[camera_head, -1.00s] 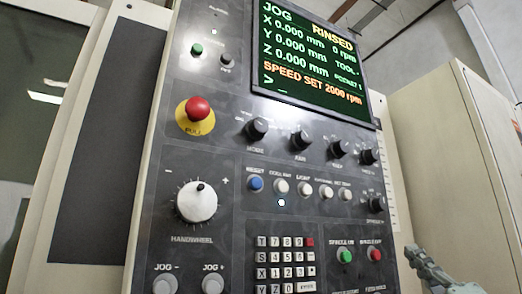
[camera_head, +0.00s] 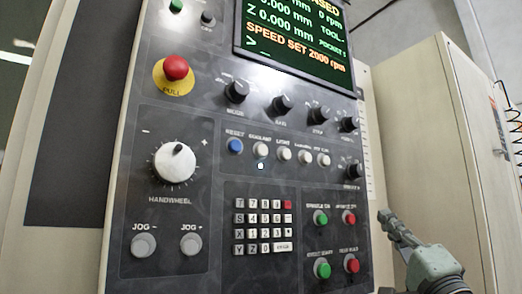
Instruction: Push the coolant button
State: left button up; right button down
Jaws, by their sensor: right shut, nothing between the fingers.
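The coolant button (camera_head: 261,149) is a round pale button on the dark control panel (camera_head: 215,190), just right of the blue reset button (camera_head: 235,146). A small lit lamp (camera_head: 261,166) shows right below it. My right gripper (camera_head: 384,216) is at the lower right, shut and empty. It is to the right of and lower than the coolant button, apart from it, beside the panel's right edge. My left gripper is not in view.
A red emergency stop (camera_head: 176,68) and a handwheel (camera_head: 174,165) are on the panel's left. Green and red spindle buttons (camera_head: 320,217) (camera_head: 349,217) lie between the keypad (camera_head: 263,225) and my gripper. A screen (camera_head: 296,48) is above. A beige cabinet (camera_head: 420,130) stands at right.

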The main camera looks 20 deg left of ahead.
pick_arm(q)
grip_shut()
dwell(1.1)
